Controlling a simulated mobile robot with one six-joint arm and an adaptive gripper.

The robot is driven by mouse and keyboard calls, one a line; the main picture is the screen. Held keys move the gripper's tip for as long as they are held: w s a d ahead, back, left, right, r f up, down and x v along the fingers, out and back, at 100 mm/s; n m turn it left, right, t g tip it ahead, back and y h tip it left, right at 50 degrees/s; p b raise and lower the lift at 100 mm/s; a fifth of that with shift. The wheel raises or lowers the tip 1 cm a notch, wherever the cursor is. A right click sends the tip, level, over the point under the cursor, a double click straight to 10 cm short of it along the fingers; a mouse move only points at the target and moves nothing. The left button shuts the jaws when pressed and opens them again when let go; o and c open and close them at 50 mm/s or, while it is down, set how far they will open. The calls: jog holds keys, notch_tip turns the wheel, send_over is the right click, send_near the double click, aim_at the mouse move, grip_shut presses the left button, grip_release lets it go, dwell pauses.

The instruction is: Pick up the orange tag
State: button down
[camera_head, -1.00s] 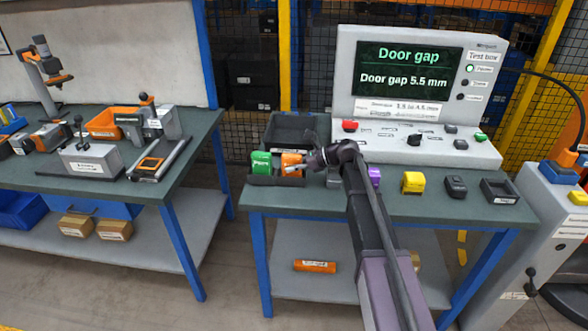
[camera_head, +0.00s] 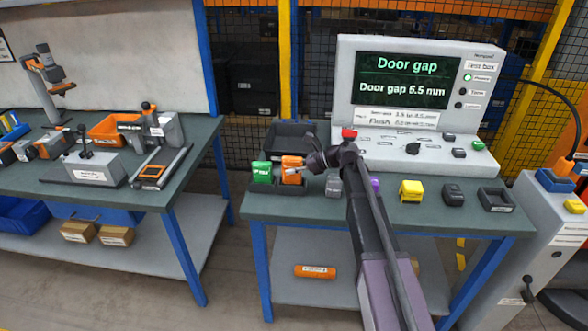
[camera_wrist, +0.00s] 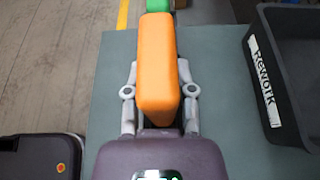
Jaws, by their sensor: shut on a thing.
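The orange tag (camera_head: 292,163) is at the left end of the right-hand bench, right of the green tag (camera_head: 262,172). My gripper (camera_head: 302,165) reaches it from the right. In the wrist view the orange tag (camera_wrist: 157,62) stands between the two grey fingers of my gripper (camera_wrist: 160,95), which are shut on its sides. The green tag (camera_wrist: 160,5) shows just beyond it. In the head view the orange tag sits at the height of the green tag's top, above a dark holder (camera_head: 290,186). I cannot tell whether its lower edge touches the holder.
A black bin labelled Rework (camera_wrist: 290,75) stands close to the right in the wrist view. The test box (camera_head: 420,90) stands at the back of the bench (camera_head: 340,208). Grey, purple and yellow (camera_head: 411,190) blocks line the front edge. An orange cylinder (camera_head: 315,271) lies on the lower shelf.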

jog(key=shift+s+a+r+p, duration=0.1)
jog(key=shift+s+r+p, duration=0.15)
jog(key=shift+r, duration=0.4)
jog(key=s+a+p, duration=0.1)
jog(key=s+a, duration=0.7)
jog(key=s, duration=0.5)
jog(key=shift+s+r, duration=0.15)
jog(key=shift+r, duration=0.3)
notch_tip(320, 180, up, 7)
jog(key=p, duration=0.6)
jog(key=shift+f+p, duration=0.15)
jog(key=shift+p, duration=0.25)
jog(key=shift+s, duration=0.1)
